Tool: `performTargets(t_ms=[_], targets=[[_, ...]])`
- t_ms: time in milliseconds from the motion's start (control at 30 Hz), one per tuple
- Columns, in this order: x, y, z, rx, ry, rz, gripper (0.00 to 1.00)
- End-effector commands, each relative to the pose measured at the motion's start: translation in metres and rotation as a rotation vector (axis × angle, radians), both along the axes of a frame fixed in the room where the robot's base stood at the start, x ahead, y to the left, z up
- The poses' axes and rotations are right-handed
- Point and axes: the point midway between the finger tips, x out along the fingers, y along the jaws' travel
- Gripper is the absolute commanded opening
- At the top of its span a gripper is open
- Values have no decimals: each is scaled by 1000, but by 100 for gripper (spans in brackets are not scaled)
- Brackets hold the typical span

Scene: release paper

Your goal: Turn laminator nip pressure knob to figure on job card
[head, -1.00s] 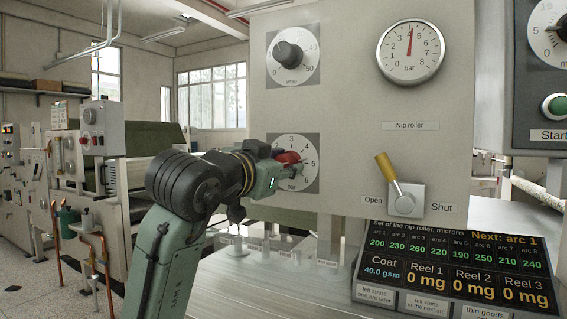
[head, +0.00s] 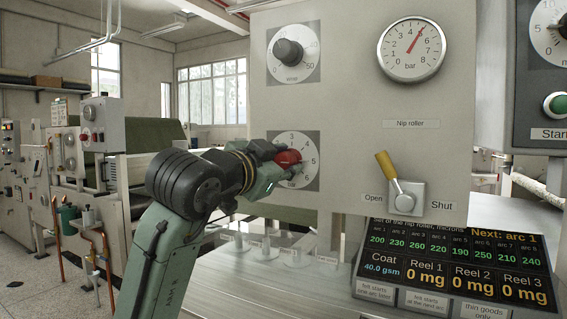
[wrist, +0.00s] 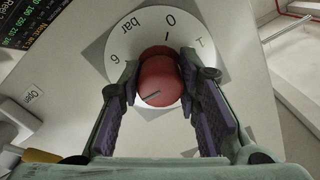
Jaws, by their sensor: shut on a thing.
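The red knob (head: 289,158) sits on a white bar dial (head: 302,143) marked 3 to 6 on its visible part. My gripper (head: 280,165) is at the dial, shut on the red knob. In the wrist view the two finger pads (wrist: 152,95) lie either side of the knob (wrist: 160,78), which carries a dark line on its face; the 6, bar, 0 and 1 show around it. The round bar gauge (head: 411,50) above has its red needle pointing up and right, near 5. I cannot make out a job card.
A yellow lever (head: 391,172) stands on the Open/Shut plate, right of the dial. Above is a black knob (head: 288,52). A screen (head: 458,255) of nip roller settings is below right. A green start button (head: 557,105) is at far right.

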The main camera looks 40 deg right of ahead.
Motion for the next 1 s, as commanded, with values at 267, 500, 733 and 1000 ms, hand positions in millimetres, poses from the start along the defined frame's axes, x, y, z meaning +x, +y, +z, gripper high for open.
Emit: performTargets(t_ms=[267, 500, 733, 1000], targets=[[0, -1, -2, 4, 3, -2, 46], [0, 0, -1, 1, 2, -1, 51], [-3, 8, 0, 0, 1, 1, 51], [-22, 56, 0, -1, 0, 2, 51]])
